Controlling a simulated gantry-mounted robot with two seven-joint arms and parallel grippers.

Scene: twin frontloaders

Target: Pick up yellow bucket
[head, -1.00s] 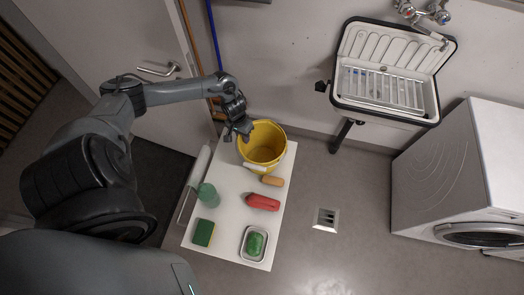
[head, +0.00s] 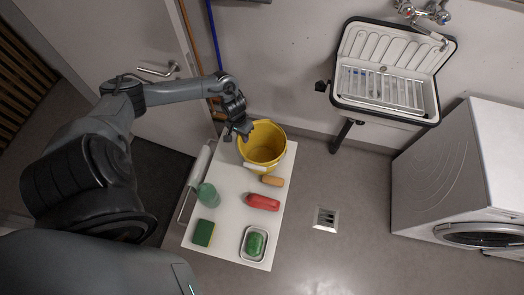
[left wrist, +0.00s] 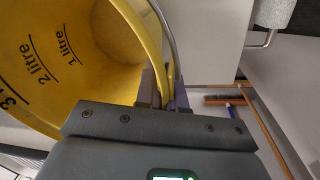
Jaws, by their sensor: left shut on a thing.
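The yellow bucket (head: 264,148) stands upright and empty at the back end of the small white table. My left gripper (head: 240,133) is at its left rim, coming in from the left. In the left wrist view the bucket (left wrist: 90,45) fills the upper left, with litre marks inside its wall. There my left gripper (left wrist: 163,95) is shut on the bucket at the rim, next to the metal handle. The exact grip on rim or handle is partly hidden by the fingers. My right gripper is not in view.
The white table (head: 228,225) also holds a red bottle (head: 262,202), a green cup (head: 208,194), a sponge (head: 203,233), a brush (head: 273,181) and green soap in a dish (head: 254,243). A sink (head: 385,85) hangs on the wall. A washing machine (head: 455,180) stands right.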

